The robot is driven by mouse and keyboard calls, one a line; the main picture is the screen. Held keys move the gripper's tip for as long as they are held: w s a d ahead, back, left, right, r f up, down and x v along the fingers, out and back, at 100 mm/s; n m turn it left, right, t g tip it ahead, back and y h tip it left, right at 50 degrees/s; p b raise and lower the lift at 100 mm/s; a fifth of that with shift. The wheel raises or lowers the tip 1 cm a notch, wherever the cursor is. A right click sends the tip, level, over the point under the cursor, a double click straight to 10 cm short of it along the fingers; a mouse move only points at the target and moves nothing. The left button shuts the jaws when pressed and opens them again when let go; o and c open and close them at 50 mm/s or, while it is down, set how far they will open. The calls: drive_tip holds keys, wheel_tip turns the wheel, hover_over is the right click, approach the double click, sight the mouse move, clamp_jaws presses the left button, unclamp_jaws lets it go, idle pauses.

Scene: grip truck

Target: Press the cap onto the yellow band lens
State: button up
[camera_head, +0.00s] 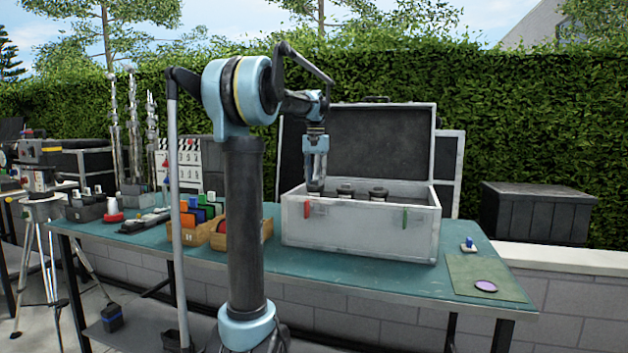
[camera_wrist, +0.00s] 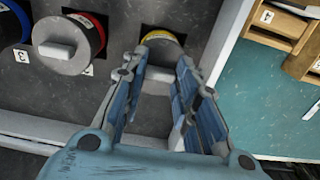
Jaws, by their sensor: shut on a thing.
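The yellow band lens (camera_wrist: 163,37) stands in the open case (camera_head: 360,227). In the wrist view only the far arc of its yellow band shows. My gripper (camera_head: 316,187) points down into the case over this lens. In the wrist view, my gripper (camera_wrist: 162,62) has its two fingers closed on a grey cap (camera_wrist: 162,74) between the tips. The cap lies over the lens in this view. Whether it is fully seated or slightly above cannot be told. The fingers hide much of the lens and cap.
A red band lens (camera_wrist: 92,27) with a grey cap (camera_wrist: 65,48) on it sits to the left, and a blue band lens (camera_wrist: 14,22) beyond it. The case walls surround them. Wooden boxes (camera_head: 236,240) stand left of the case. A green mat (camera_head: 470,268) holds a purple disc (camera_head: 486,286).

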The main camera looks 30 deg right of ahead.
drive_tip(key=shift+f, duration=0.1)
idle(0.3)
drive_tip(key=o, duration=0.9)
drive_tip(key=shift+c, duration=0.2)
drive_tip(key=o, duration=0.5)
drive_tip(key=shift+r, duration=3.5)
